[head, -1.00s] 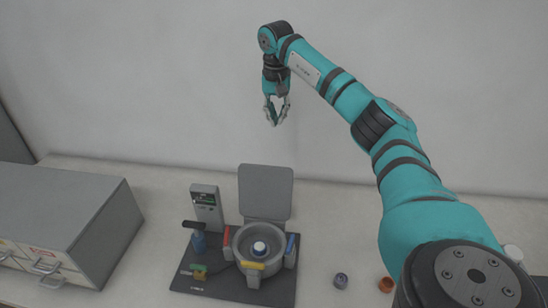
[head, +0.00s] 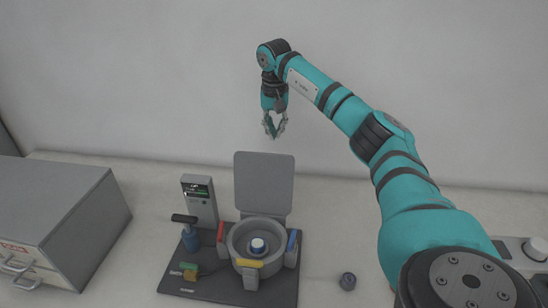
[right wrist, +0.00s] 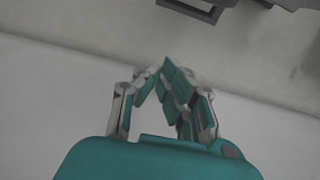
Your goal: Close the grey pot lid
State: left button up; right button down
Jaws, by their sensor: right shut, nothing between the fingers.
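The grey pot lid (head: 263,184) stands upright, hinged open at the back of the round grey pot (head: 236,240). The pot is open at the top, with a white and blue round piece (head: 258,245) inside. My right gripper (head: 274,134) hangs fingers down above and slightly behind the lid, apart from it. It is shut and empty; its fingertips meet in the right wrist view (right wrist: 165,70). My left gripper is not in view.
A grey drawer cabinet (head: 60,215) stands left.

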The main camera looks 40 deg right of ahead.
notch_tip(320, 180, down, 7)
jog(key=s+a+p, duration=0.2)
jog(key=p, duration=0.1)
jog(key=shift+a+p, duration=0.15)
jog(key=shift+p, duration=0.2)
